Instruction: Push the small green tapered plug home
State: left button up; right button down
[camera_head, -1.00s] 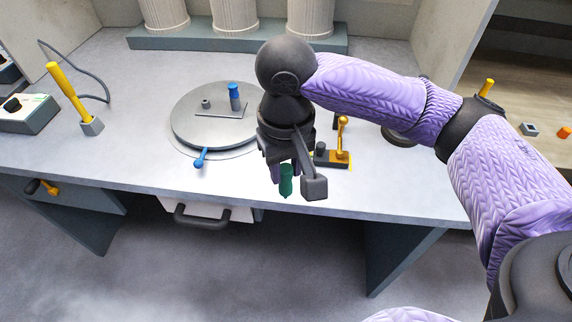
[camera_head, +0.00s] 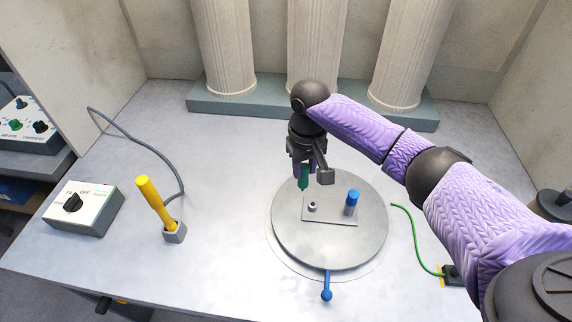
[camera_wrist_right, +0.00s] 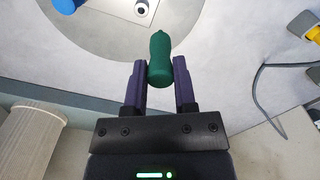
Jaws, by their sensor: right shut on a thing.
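The green tapered plug (camera_head: 304,180) hangs upright, narrow end down, from my right gripper (camera_head: 303,168). The gripper's two fingers are shut on its upper part; the wrist view also shows the plug (camera_wrist_right: 159,58) between them. The plug is above the far left part of a round grey turntable (camera_head: 290,235). A small grey ring-shaped socket (camera_head: 313,207) stands on a plate just nearer and slightly right of the plug; it also shows in the wrist view (camera_wrist_right: 141,9). The plug appears apart from the socket. My left gripper is not in view.
A blue peg (camera_head: 352,203) stands on the plate (camera_head: 334,217), right of the socket. A blue-knobbed lever (camera_head: 326,291) projects from the turntable's front. A yellow handle (camera_head: 153,198) and a switch box (camera_head: 83,208) stand left. Columns (camera_head: 225,50) stand behind.

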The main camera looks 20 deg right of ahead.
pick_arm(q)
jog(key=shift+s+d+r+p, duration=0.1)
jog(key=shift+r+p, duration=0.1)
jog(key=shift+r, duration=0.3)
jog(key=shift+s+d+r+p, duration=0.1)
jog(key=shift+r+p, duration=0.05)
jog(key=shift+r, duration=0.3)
pick_arm(e)
jog(key=d, duration=0.1)
jog(key=d+f, duration=0.1)
jog(key=d, duration=0.1)
jog(key=shift+s+f, duration=0.15)
jog(key=shift+f, duration=0.05)
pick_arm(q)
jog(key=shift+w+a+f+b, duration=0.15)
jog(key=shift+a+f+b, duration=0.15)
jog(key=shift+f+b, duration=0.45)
pick_arm(e)
notch_tip(320, 180, down, 4)
jog(key=shift+f, duration=0.25)
jog(key=shift+s, duration=0.1)
